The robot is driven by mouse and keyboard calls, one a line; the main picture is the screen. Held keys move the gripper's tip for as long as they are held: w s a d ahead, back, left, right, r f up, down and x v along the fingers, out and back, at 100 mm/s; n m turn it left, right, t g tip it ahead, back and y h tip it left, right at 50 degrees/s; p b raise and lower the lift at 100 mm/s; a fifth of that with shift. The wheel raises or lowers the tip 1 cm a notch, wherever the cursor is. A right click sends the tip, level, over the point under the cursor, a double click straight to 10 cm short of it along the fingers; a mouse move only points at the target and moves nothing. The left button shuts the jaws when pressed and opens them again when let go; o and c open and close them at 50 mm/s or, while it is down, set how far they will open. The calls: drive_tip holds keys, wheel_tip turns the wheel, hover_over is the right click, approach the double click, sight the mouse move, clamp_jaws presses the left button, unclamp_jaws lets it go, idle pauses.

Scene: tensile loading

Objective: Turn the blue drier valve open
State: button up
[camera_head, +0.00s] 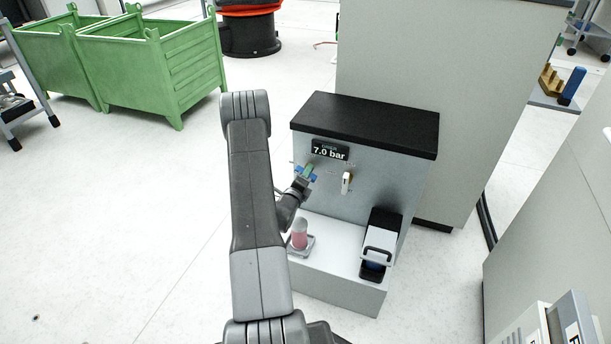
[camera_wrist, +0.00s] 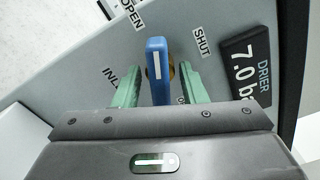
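The blue valve handle (camera_wrist: 157,72) stands out from the drier's grey front panel, with a white stripe on it. In the wrist view, it lies between the two green fingertips of my gripper (camera_wrist: 160,88). Gaps show on both sides, so my gripper is open around the handle. The OPEN label (camera_wrist: 124,14) is up to the left of the handle and the SHUT label (camera_wrist: 201,42) is to its right. In the head view, my gripper (camera_head: 305,173) is at the panel and partly hides the blue handle.
The drier display (camera_head: 330,150) reads 7.0 bar. A pale-handled valve (camera_head: 346,182) is right of my gripper. On the ledge below stand a pink-filled cup (camera_head: 299,234) and a black-and-white device (camera_head: 380,245). A tall grey cabinet (camera_head: 440,90) is behind; open floor lies left.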

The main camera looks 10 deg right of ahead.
clamp_jaws()
drive_tip(key=n+b, duration=0.2)
drive_tip(key=b, duration=0.1)
drive_tip(key=shift+f, duration=0.2)
drive_tip(key=shift+r+n+b, duration=0.25)
drive_tip(key=shift+n+b, duration=0.45)
drive_tip(key=shift+n, duration=0.6)
unclamp_jaws()
drive_tip(key=shift+s+a, duration=0.1)
drive_tip(key=p+v, duration=0.2)
drive_tip(key=v, duration=1.1)
drive_tip(key=shift+s+a+p, duration=0.2)
drive_tip(key=shift+s+p, duration=0.05)
drive_tip(key=shift+p, duration=0.05)
drive_tip(key=shift+w, duration=0.1)
